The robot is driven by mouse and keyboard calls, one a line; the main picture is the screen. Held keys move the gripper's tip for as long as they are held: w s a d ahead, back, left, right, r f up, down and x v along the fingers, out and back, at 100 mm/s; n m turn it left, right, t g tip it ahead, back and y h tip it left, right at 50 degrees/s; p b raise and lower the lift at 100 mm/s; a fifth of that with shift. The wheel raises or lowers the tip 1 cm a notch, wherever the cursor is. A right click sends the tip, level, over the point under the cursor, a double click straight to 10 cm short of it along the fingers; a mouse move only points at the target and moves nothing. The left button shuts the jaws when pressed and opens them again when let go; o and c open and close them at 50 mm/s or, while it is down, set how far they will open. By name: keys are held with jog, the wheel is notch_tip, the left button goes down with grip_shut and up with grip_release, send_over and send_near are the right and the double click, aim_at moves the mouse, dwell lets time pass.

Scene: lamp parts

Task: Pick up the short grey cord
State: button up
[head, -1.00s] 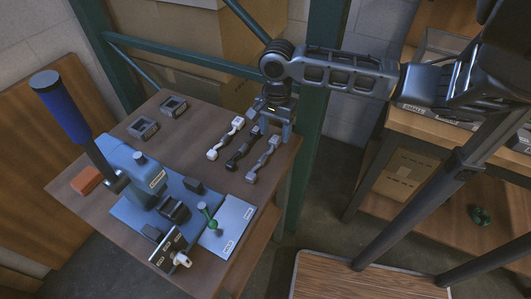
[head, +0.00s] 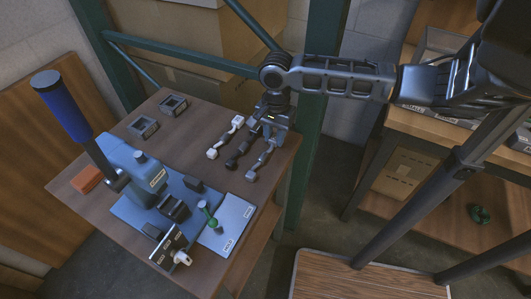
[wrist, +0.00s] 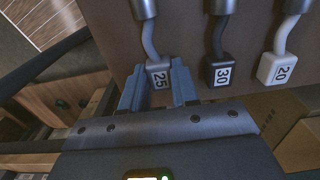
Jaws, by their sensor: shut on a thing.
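The grey cord (head: 262,162) lies on the brown table's right side, the rightmost of three cords in the head view. In the wrist view its end block, labelled 25 (wrist: 158,78), sits between the two fingers of my gripper (wrist: 157,86), and its thin grey strand runs up from there. In the head view my gripper (head: 271,132) is down over the far end of this cord and partly hides it. The jaws are shut on the end block. The cord still appears to lie along the tabletop.
A black cord (head: 238,150), labelled 30 in the wrist view, lies close by. Beyond it is a white cord (head: 226,137), labelled 20 there. A blue press (head: 150,180) stands left on the table (head: 80,203). A green post (head: 305,150) rises just behind the right edge.

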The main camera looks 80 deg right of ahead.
grip_shut()
notch_tip(320, 180, up, 10)
dwell(0.4)
